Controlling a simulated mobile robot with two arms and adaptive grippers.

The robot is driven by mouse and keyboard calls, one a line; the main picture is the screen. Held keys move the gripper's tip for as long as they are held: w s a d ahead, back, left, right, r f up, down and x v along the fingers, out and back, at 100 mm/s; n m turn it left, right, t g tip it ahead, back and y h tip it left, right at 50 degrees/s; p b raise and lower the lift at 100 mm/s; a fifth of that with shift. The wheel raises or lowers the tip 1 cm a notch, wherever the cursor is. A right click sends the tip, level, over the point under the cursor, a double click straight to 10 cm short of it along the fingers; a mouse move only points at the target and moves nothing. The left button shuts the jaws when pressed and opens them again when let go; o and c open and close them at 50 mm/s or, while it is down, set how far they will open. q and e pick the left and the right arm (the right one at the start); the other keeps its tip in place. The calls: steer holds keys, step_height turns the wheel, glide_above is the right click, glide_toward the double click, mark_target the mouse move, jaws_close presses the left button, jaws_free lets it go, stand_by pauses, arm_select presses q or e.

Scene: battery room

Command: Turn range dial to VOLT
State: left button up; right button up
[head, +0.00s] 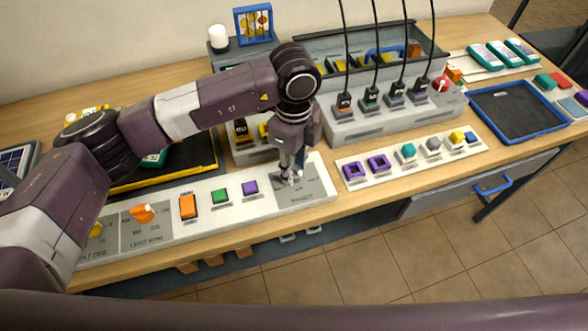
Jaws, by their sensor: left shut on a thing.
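My left gripper (290,176) points down at the right-hand grey plate (318,187) of the long white control panel (170,222). Its fingers are closed at the spot where the range dial sits, and they are shut on it. The dial is almost wholly hidden by the fingers, so I cannot tell which mark it points at. Small print on the plate around the fingers is too small to read surely. My right gripper is not in view.
On the same panel are an orange dial (142,213), an orange rocker (188,207), a green button (220,195) and a purple button (250,187). Right of it lies a white strip (384,186) with several coloured knobs. Behind stands a grey box (350,127) with cabled plugs.

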arm_select(q)
steer(key=n+b, duration=0.1)
steer(key=n, duration=0.4)
steer(key=shift+n, duration=0.4)
stand_by(0.3)
steer(key=o, duration=1.2)
steer(key=shift+c, duration=0.2)
steer(key=shift+r, duration=0.1)
step_height(320, 180, up, 12)
